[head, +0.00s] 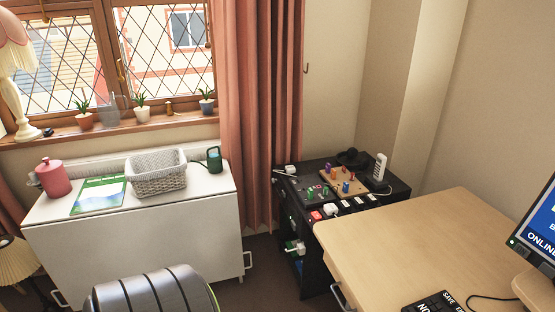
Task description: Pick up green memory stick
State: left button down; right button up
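Neither of my grippers is in view. I cannot make out a green memory stick with certainty. On the black cabinet (400,189) in the middle, a dark tray (304,191) holds small upright pieces, and some of these look green (325,191).
White plugs and a white handset (379,167) also lie on the cabinet. A white table (140,230) holds a basket (157,178). A dark ribbed chair back (150,293) is in front.

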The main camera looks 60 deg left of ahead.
aim_at(310, 192)
jog(key=u, duration=1.55)
